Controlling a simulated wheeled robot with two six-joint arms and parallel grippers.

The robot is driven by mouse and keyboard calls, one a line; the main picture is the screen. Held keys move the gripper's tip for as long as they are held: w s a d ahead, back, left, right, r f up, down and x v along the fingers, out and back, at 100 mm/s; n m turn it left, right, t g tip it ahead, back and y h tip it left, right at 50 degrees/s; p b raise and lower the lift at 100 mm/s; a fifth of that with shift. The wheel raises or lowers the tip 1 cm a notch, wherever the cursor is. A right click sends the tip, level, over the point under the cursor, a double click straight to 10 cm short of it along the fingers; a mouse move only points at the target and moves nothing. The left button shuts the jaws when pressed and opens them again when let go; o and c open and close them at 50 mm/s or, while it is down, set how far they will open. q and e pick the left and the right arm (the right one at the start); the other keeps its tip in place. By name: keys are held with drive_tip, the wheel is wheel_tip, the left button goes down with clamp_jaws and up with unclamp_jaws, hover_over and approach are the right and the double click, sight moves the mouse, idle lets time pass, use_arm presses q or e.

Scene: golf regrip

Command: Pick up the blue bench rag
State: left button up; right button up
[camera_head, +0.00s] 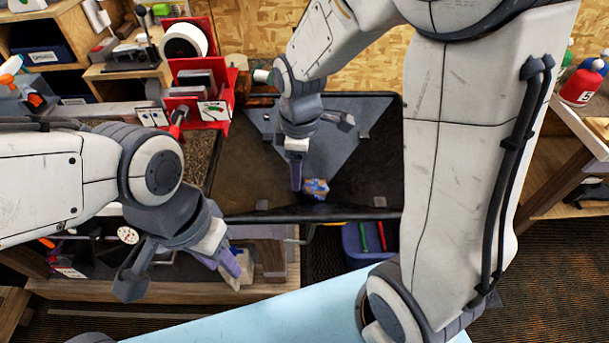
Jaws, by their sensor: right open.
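A small crumpled blue cloth with orange-brown patches, which looks like the blue bench rag (316,188), lies near the front edge of the dark tray (245,190). My right gripper (323,153) is over the tray with its fingers spread apart. One fingertip is just left of the rag in the picture; I cannot tell whether it touches. Nothing is between its fingers.
A red rack (214,88) with a white roll (185,41) stands behind and left of the tray. A blue bin (362,256) with red and green items is below the tray's front edge. A red bottle (580,86) stands at far right. The tray's middle is mostly clear.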

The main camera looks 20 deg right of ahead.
drive_tip(key=n, duration=0.2)
approach(316, 186)
wheel_tip(316, 186, down, 2)
drive_tip(key=shift+a+f, duration=0.1)
drive_tip(key=shift+a, duration=0.05)
drive_tip(key=shift+w+f, duration=0.1)
drive_tip(key=shift+f, duration=0.5)
wheel_tip(316, 186, down, 4)
drive_tip(key=shift+w+r+p, duration=0.1)
drive_tip(key=shift+w+p, duration=0.1)
drive_tip(key=shift+p, duration=0.75)
drive_tip(key=shift+w+f, duration=0.1)
drive_tip(key=shift+f, duration=0.55)
drive_tip(key=c, duration=1)
